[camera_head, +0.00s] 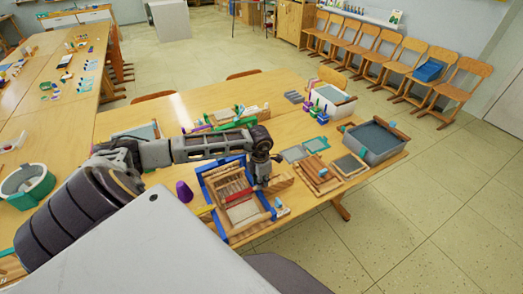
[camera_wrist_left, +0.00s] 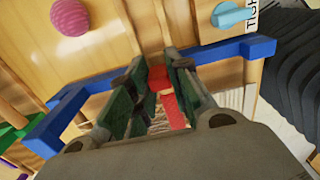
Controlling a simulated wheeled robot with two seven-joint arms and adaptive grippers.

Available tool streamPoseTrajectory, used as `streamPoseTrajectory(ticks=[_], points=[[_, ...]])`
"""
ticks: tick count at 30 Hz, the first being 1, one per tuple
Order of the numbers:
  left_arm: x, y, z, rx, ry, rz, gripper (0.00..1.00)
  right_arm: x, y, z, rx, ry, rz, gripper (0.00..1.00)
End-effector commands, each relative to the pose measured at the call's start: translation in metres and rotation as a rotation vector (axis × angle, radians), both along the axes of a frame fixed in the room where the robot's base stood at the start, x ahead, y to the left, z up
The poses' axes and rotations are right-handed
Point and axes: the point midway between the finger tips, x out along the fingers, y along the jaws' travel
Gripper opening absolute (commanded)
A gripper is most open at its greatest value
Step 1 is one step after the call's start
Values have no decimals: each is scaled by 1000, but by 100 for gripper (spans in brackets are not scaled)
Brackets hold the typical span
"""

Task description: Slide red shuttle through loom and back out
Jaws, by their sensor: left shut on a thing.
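The loom (camera_head: 206,190) is a wooden frame with blue bars and pale threads, lying on the table near its front edge. Its blue bars (camera_wrist_left: 215,54) also cross the left wrist view. My left gripper (camera_head: 261,184) is over the loom's right part in the head view. In the left wrist view my left gripper (camera_wrist_left: 158,90) is shut on the red shuttle (camera_wrist_left: 172,112), which shows between and below the fingers.
A purple cone (camera_head: 184,191) stands left of the loom. Wooden frames (camera_head: 318,178) and a grey bin (camera_head: 374,157) lie to its right. Behind my left arm are more craft items. A pink ball (camera_wrist_left: 70,17) and a light blue piece (camera_wrist_left: 230,15) lie near the loom.

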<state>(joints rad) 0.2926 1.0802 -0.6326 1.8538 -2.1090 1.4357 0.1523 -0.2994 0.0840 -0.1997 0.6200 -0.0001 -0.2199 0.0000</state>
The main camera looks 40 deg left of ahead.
Motion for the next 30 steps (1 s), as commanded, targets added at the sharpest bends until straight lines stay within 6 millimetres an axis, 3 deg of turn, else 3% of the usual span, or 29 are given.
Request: streamPoseTrajectory(ticks=[6,20,30], points=[[-2,2,0,5,7,1,41,0,1,0,1,0,-1,40],[-1,1,5,2,3,1,41,-1,4,0,4,1,-1,40],[-1,1,42,3,3,0,41,-1,4,0,4,1,-1,40]])
